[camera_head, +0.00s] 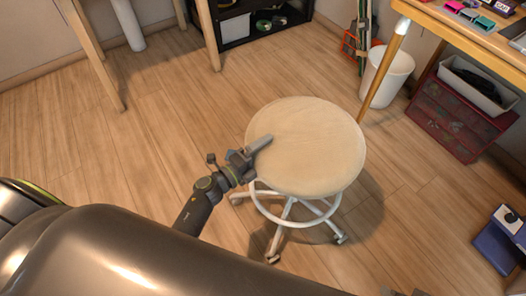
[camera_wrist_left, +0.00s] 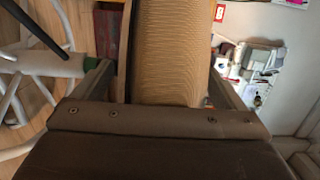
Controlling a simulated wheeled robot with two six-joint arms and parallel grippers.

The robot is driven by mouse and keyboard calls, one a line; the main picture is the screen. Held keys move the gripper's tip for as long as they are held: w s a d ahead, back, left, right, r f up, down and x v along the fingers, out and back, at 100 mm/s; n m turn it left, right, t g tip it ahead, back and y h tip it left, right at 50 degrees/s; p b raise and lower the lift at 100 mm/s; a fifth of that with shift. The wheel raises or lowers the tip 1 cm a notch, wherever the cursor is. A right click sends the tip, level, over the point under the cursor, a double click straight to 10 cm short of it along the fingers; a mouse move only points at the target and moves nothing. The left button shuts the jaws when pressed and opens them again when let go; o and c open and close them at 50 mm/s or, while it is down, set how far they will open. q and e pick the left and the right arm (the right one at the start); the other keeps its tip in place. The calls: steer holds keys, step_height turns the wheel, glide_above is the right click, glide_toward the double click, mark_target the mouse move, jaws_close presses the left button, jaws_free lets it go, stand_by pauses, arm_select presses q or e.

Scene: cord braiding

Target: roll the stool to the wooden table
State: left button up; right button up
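The stool (camera_head: 318,150) has a round pale wooden seat on a white wheeled base with a foot ring. It stands upright on the floor. My left gripper (camera_head: 258,146) is at the seat's left edge, with one finger lying over the top. In the left wrist view the seat's edge (camera_wrist_left: 170,45) fills the space between the fingers, so the gripper appears shut on it. A wooden table (camera_head: 455,30) with items on top stands at the upper right. Wooden legs (camera_head: 92,55) of another piece stand at the upper left. Small grey tips (camera_head: 404,293), perhaps my right gripper, barely show at the bottom edge.
A white bin (camera_head: 388,76) and a red drawer unit (camera_head: 455,118) stand by the right table. A black shelf (camera_head: 262,25) is at the back. A blue object (camera_head: 497,245) lies at the right. Floor (camera_head: 165,125) left of the stool is clear.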

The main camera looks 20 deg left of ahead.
arm_select(q)
jaws_close()
stand_by(0.4)
